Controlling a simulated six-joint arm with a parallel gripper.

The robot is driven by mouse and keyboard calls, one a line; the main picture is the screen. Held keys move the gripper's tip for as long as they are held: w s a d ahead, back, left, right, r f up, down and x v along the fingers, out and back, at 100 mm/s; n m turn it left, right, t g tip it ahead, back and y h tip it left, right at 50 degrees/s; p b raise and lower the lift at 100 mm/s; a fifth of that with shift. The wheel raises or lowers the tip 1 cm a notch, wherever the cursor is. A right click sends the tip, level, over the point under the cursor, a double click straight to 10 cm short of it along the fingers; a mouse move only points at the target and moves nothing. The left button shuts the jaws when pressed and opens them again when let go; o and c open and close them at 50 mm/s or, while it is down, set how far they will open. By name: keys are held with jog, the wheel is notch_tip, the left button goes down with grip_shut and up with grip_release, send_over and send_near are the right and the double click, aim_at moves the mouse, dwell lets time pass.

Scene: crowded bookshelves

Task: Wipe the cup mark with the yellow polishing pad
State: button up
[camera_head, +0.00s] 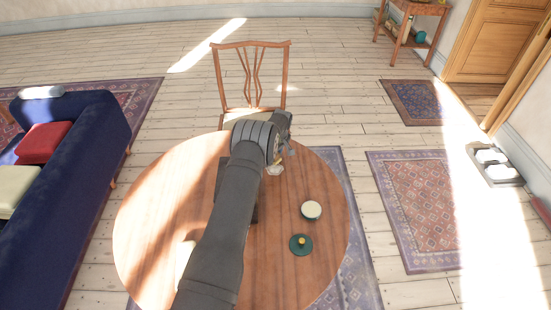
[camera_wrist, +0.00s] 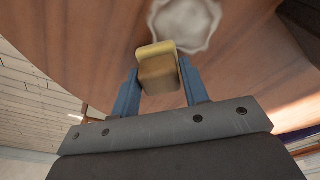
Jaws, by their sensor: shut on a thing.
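In the wrist view, my gripper (camera_wrist: 160,85) is shut on the yellow polishing pad (camera_wrist: 157,48), a small block with a yellow face and a brown body, held between two blue fingers. The whitish cup mark (camera_wrist: 187,20) lies on the wooden table just beyond the pad, towards the top right, and is cut off by the frame edge. In the head view, a pale patch (camera_head: 275,170), apparently the mark, shows beside my wrist at the table's far side. The pad is not clear there. I cannot tell whether the pad touches the table.
The round wooden table (camera_head: 160,215) carries a cream-topped round item (camera_head: 311,209) and a green disc with a yellow knob (camera_head: 301,244) on the right. A dark flat thing is partly hidden behind my arm. A chair (camera_head: 250,75) stands at the far edge.

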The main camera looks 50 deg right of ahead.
jog(key=shift+r, duration=0.1)
jog(key=shift+s+a, duration=0.45)
jog(key=shift+a, duration=0.05)
jog(key=shift+s+a, duration=2.05)
jog(key=shift+w+a, duration=0.1)
jog(key=shift+a, duration=0.45)
jog(key=shift+w, duration=0.25)
jog(key=shift+w+d, duration=2.75)
jog(key=shift+d, duration=0.05)
jog(key=shift+s+a, duration=2.85)
notch_tip(320, 180, up, 8)
